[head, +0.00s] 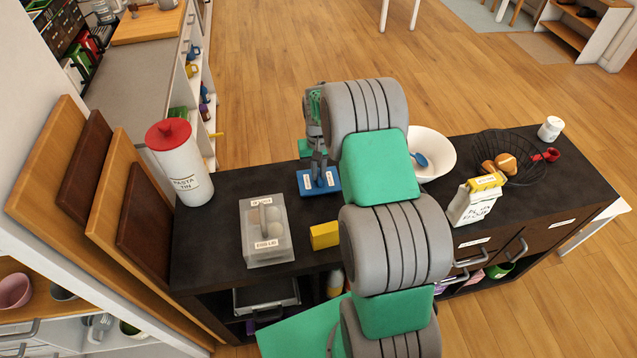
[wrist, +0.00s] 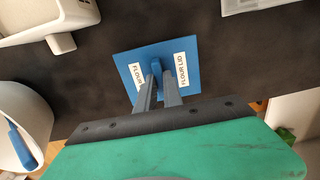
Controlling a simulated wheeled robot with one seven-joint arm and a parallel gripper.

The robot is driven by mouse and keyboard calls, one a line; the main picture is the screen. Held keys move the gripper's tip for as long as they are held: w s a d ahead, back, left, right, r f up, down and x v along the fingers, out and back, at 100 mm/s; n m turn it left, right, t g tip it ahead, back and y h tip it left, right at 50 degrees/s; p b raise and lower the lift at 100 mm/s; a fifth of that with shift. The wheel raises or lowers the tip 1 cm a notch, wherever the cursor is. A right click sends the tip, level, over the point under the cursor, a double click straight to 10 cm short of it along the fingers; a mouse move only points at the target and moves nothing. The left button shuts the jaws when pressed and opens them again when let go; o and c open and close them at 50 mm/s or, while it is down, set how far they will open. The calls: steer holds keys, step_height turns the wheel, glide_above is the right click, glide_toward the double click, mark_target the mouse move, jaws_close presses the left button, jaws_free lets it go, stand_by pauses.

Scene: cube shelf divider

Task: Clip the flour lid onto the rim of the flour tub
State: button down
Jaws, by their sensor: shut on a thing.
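The flour lid (head: 306,185) is a blue square plate with white labels. It also shows in the wrist view (wrist: 195,92), where labels read "FLOUR" and "FLOUR LID". My gripper (head: 319,178) is shut on the lid's raised blue grip, from above; its fingers show in the wrist view (wrist: 158,88). The lid looks about level over the dark counter; I cannot tell whether it touches it. No tub with a flour label is readable. A white open container (wrist: 50,20) shows at the upper left of the wrist view; I cannot tell whether it is the flour tub. My arm hides part of the counter.
On the dark counter (head: 225,190) stand a clear egg container (head: 268,250), a yellow block (head: 324,235) and a pasta tin (head: 183,170). Right of my arm are a white bowl (head: 435,150), a flour carton (head: 472,205) and a wire basket (head: 520,175). Bare counter lies left of the lid.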

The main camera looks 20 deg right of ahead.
mark_target(319, 175)
steer(key=shift+r+p, duration=1.85)
steer(key=shift+r, duration=1.8)
